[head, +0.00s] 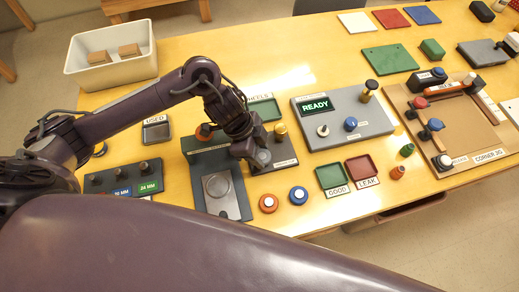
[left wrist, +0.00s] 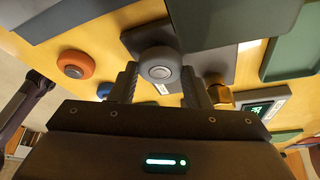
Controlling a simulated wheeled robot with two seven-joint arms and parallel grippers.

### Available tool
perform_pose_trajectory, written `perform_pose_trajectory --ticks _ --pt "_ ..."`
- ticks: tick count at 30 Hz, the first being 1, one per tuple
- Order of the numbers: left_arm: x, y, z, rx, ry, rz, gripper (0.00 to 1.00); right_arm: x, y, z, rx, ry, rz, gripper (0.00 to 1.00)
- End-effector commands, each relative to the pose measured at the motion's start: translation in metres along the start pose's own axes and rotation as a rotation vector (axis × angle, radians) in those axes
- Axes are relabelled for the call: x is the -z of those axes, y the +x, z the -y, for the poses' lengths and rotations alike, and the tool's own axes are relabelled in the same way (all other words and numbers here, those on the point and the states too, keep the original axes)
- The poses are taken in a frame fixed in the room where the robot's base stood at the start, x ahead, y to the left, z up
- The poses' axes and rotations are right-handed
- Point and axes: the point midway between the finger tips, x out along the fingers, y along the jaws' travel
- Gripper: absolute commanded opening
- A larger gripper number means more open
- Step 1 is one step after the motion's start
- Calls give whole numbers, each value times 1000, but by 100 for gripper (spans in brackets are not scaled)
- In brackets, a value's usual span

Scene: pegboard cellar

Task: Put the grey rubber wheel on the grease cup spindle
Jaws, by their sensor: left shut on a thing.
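The grey rubber wheel (left wrist: 160,66) is between the fingers of my left gripper (left wrist: 162,84), which is shut on it. In the head view my left gripper (head: 251,150) is over the small dark board (head: 285,158) with the brass grease cup (head: 280,130). The cup also shows in the left wrist view (left wrist: 221,96), right of the wheel and apart from it. The spindle is hidden behind the gripper and wheel, and I cannot tell whether the wheel touches it. My right gripper is not in view.
An orange wheel (head: 268,203) and a blue wheel (head: 298,195) lie on the near side. A grey plate (head: 240,203) and dark green box (head: 207,140) stand left of the gripper. The READY tester (head: 359,130) is to the right, with green (head: 330,177) and red (head: 363,170) trays before it.

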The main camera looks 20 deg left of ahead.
Motion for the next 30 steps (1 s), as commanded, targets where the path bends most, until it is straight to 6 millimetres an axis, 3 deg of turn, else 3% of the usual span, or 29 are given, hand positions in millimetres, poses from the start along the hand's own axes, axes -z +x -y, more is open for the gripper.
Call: perform_pose_trajectory --ticks 30 --pt "-2 4 0 -1 0 1 20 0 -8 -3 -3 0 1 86"
